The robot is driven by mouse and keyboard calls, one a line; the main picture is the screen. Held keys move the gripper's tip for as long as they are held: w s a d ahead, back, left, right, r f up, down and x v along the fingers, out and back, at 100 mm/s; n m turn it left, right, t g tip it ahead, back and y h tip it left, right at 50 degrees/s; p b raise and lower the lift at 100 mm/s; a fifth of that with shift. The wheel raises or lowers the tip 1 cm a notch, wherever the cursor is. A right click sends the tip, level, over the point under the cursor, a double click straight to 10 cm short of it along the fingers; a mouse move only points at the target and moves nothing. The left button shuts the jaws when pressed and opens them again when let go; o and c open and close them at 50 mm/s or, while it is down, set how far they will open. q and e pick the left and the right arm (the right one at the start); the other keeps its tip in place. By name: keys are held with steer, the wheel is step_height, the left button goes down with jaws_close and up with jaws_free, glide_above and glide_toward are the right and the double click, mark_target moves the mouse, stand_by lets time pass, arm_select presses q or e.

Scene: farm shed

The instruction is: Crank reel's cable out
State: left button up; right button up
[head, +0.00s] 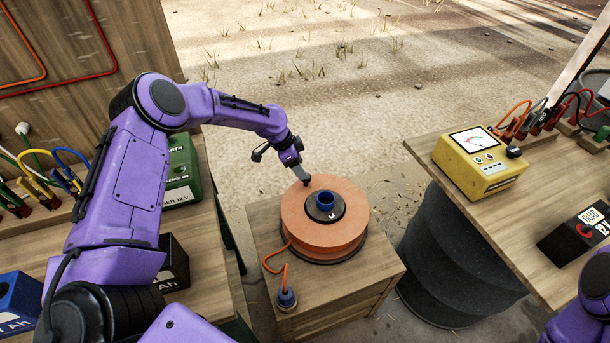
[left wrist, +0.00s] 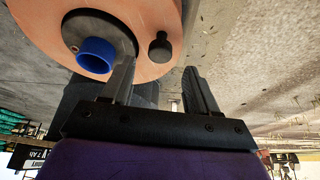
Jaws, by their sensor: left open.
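The cable reel, an orange drum (head: 345,235) with a black hub and a blue centre socket (head: 326,202), lies flat on a wooden box. Its orange cable (head: 268,262) runs over the box to a blue plug (head: 287,299) at the front left. In the left wrist view, a black crank knob (left wrist: 160,48) stands on the orange face (left wrist: 165,15), beside the blue socket (left wrist: 97,55). My left gripper (head: 303,179) is at the reel's far left edge. Its open fingers (left wrist: 160,68) show on either side of the knob, apart from it. My right gripper is out of frame.
The wooden box (head: 350,300) stands between two benches. The right bench (head: 490,225) holds a yellow meter (head: 480,160) and a battery; a dark barrel (head: 450,270) is under it. The left bench (head: 210,285) holds a green box (head: 182,165) and batteries.

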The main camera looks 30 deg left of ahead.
arm_select(q)
steer(key=shift+x, duration=2.4)
jaws_close()
